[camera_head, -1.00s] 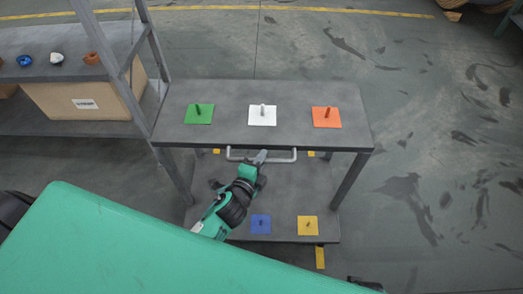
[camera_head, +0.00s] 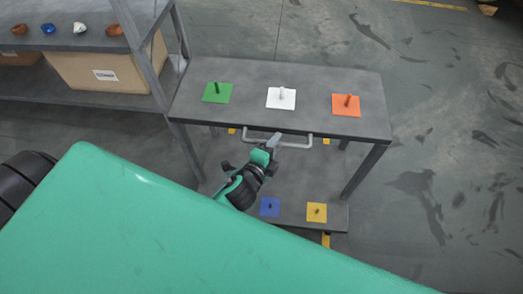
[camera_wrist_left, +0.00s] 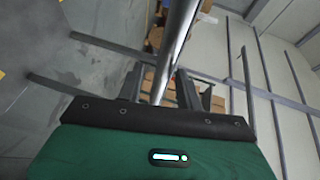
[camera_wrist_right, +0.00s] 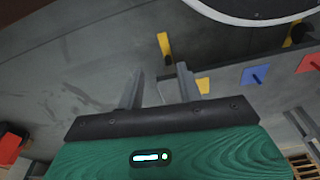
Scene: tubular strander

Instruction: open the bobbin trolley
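The bobbin trolley (camera_head: 330,75) is a dark grey frame with a top deck and a lower shelf (camera_head: 290,218). A grey U-shaped handle (camera_head: 300,143) sits under the top deck's front edge. My left gripper (camera_head: 284,140) is at the handle's middle. In the left wrist view a shiny bar (camera_wrist_left: 178,35) runs between the left fingers (camera_wrist_left: 160,85), with visible gaps beside it; firm contact cannot be told. My right gripper (camera_wrist_right: 158,85) is open and empty in the right wrist view. It is hidden in the head view.
The top deck bears green (camera_head: 217,93), white (camera_head: 281,99) and orange (camera_head: 346,105) pegged plates. The lower shelf bears blue (camera_head: 270,207) and yellow (camera_head: 317,212) ones. A shelf rack with a cardboard box (camera_head: 100,75) stands close on the left. Floor (camera_head: 450,150) at right is clear.

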